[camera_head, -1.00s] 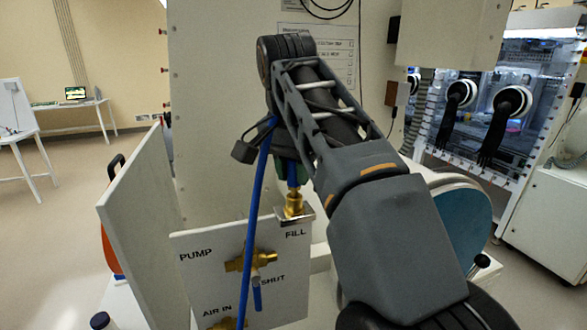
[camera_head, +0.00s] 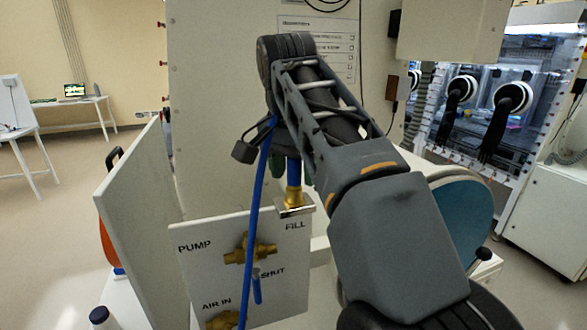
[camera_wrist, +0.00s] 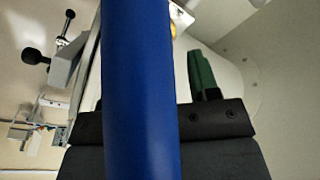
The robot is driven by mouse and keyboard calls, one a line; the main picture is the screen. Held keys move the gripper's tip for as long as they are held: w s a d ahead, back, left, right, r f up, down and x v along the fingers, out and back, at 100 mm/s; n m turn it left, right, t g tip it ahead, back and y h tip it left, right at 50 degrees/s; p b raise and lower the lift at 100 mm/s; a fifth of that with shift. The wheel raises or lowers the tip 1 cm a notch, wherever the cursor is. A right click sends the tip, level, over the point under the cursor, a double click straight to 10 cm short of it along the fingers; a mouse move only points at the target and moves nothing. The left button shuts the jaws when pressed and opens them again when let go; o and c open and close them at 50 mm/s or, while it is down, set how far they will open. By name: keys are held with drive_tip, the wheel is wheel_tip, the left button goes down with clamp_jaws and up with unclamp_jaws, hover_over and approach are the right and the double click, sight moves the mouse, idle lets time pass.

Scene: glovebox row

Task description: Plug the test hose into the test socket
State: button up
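The blue test hose (camera_head: 257,190) runs up the front of the labelled board toward my wrist. A short blue length (camera_head: 294,171) stands upright in a brass fitting (camera_head: 293,196) at the FILL bracket; whether it is the same hose is hidden by my arm. In the wrist view the blue hose (camera_wrist: 139,90) fills the middle, close to the lens. My gripper (camera_head: 280,169) is just above and left of the brass fitting, mostly behind my arm. Its green fingers (camera_wrist: 202,75) show partly in the wrist view; their gap is hidden. No socket marked as test is readable.
The white board (camera_head: 190,285) carries PUMP, SHUT, AIR IN and FILL labels and a brass valve (camera_head: 250,250) with a blue lever. A white upright panel (camera_head: 135,200) stands at its left. A teal round disc (camera_head: 465,225) is behind my arm at right.

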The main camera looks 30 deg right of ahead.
sight(291, 161)
drive_tip(key=r+p, duration=0.1)
drive_tip(key=r, duration=0.1)
drive_tip(key=r+p, duration=0.1)
drive_tip(key=r, duration=0.3)
drive_tip(key=shift+s+a+p, duration=0.2)
drive_tip(key=shift+a+p, duration=0.15)
drive_tip(key=shift+p, duration=0.05)
drive_tip(key=shift+s+a+r+p, duration=0.1)
drive_tip(key=shift+a+r+p, duration=0.05)
drive_tip(key=shift+r+p, duration=0.55)
